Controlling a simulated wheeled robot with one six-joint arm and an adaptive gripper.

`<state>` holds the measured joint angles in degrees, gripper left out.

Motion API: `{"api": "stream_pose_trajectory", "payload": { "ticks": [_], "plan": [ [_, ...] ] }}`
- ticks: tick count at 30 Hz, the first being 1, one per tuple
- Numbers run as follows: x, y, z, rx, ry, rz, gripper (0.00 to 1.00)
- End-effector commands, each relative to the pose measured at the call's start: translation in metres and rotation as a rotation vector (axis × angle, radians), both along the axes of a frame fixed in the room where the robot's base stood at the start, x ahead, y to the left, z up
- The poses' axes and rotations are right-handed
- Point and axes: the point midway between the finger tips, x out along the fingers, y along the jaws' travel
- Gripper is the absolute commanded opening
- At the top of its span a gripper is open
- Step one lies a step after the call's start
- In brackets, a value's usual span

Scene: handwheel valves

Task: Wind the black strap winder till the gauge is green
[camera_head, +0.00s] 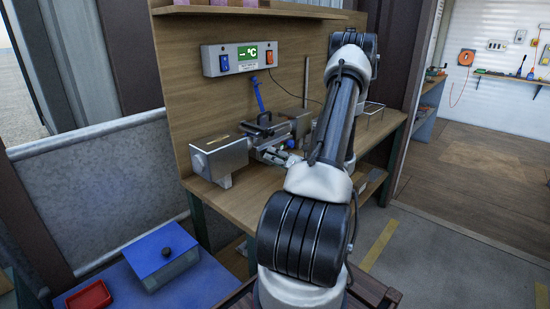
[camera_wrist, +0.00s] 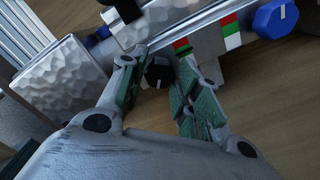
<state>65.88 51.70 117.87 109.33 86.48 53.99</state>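A black knob with a white line (camera_wrist: 158,72), which looks like the strap winder, sits on the front of a metal device in the wrist view. My gripper (camera_wrist: 162,60) has its two green-padded fingers on either side of this knob, with small gaps showing, so it looks open. Contact with the knob cannot be told. A small red and green gauge strip (camera_wrist: 182,46) lies just beyond the right finger. A second red, white and green strip (camera_wrist: 230,31) is farther right. In the head view my gripper (camera_head: 275,153) is at the device's front; the winder is not clear there.
A blue knob (camera_wrist: 276,19) is right of the strips. The device's hammered-metal box (camera_head: 219,158) stands on the wooden bench (camera_head: 240,205). A °C display panel (camera_head: 240,58) hangs behind, with a blue lever (camera_head: 258,94) below.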

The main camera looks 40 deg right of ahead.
Motion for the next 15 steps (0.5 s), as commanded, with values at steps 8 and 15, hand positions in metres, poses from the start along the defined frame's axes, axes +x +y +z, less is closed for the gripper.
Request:
{"api": "stream_pose_trajectory", "payload": {
  "ticks": [8,15],
  "plan": [
    [0.0,0.0001,-0.0001,-0.009,-0.001,0.0,0.51],
    [-0.0087,-0.0015,0.0,-0.009,-0.001,-0.003,0.51]
  ]
}}
